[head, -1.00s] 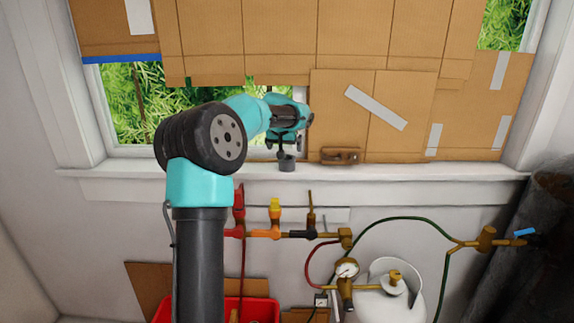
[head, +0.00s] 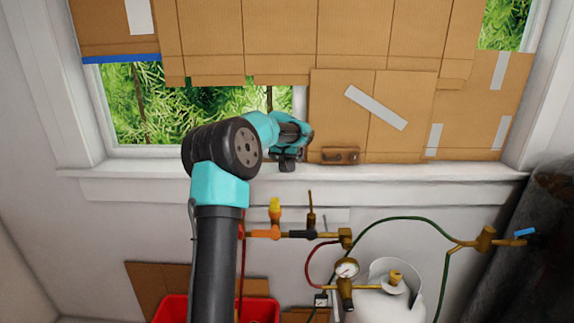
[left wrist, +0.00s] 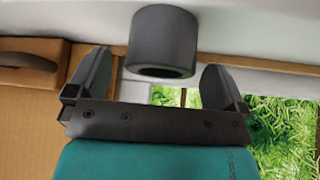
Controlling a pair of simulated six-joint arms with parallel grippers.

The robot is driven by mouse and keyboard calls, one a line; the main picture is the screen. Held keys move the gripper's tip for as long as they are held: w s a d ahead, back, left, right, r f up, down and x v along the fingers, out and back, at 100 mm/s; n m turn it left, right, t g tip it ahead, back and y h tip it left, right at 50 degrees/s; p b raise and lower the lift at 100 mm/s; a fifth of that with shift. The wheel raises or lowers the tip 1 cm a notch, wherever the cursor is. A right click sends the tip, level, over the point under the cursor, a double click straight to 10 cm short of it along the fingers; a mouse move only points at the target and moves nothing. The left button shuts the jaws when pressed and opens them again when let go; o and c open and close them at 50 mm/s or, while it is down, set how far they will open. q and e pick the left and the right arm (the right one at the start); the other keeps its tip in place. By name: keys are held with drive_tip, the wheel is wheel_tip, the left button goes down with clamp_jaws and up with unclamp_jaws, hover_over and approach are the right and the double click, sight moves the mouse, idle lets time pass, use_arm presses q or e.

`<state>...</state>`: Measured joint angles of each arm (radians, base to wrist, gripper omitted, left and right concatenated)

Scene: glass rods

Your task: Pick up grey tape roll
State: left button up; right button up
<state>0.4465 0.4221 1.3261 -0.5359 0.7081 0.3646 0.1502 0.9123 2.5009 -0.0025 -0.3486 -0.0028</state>
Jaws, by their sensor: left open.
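The grey tape roll (left wrist: 165,35) stands on the white windowsill. In the left wrist view it sits ahead of and between the two fingers of my left gripper (left wrist: 155,64), with a gap visible on each side. The fingers are open and not closed on it. In the head view my left gripper (head: 288,157) is over the sill at the roll's place and hides most of the roll. My right gripper is not in view.
Cardboard sheets (head: 345,95) cover much of the window behind. Valves (head: 275,212), hoses and a white tank (head: 385,305) are below the sill.

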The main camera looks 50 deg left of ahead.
sight(287, 158)
use_arm(q)
drive_tip(key=shift+x, duration=1.5)
drive_tip(key=shift+c, duration=0.2)
drive_tip(key=c, duration=1)
